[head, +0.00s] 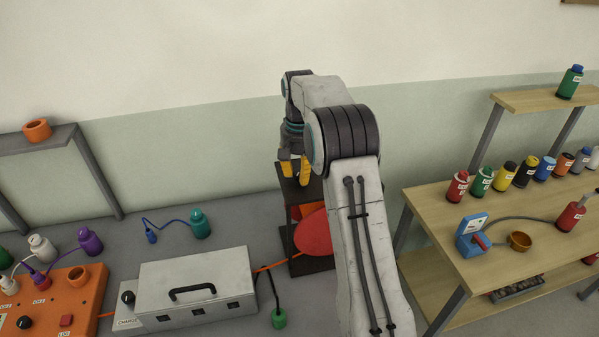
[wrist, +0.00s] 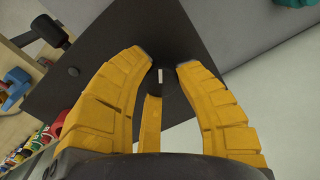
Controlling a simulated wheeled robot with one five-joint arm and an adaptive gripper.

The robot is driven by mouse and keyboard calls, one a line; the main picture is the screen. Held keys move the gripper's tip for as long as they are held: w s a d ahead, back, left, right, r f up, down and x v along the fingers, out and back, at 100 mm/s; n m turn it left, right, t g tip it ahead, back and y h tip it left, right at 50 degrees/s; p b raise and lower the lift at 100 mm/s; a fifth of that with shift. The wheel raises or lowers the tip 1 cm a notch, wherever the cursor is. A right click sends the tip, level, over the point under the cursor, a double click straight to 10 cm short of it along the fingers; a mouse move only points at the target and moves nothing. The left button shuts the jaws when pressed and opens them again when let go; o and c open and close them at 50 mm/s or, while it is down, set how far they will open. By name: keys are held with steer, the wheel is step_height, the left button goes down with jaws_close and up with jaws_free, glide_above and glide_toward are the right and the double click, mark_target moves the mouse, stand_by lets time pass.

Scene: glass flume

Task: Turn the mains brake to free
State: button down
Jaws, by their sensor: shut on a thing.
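My gripper (head: 295,172) points down over the dark top of a black stand (head: 287,205) behind my forearm. In the wrist view its yellow fingers (wrist: 164,72) close in on a small dark knob with a white mark (wrist: 160,76), which I take for the mains brake. The gripper is shut on it. The knob's dark body blends into the black top plate (wrist: 100,35), so its outline and any labels cannot be made out. In the head view the fingers hide the knob.
A red rounded part (head: 314,232) sits in the stand below the top. A grey case with a handle (head: 195,285) and an orange box (head: 60,305) stand on the bench to the left. A wooden shelf unit (head: 430,215) with several bottles is at right.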

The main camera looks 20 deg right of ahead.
mark_target(299, 172)
steer(key=n, duration=0.7)
steer(key=shift+s+f, duration=0.2)
steer(key=shift+f, duration=0.05)
stand_by(0.3)
steer(key=c, duration=0.9)
jaws_free()
steer(key=shift+r, duration=0.15)
steer(key=shift+r, duration=0.15)
steer(key=shift+r, duration=5.85)
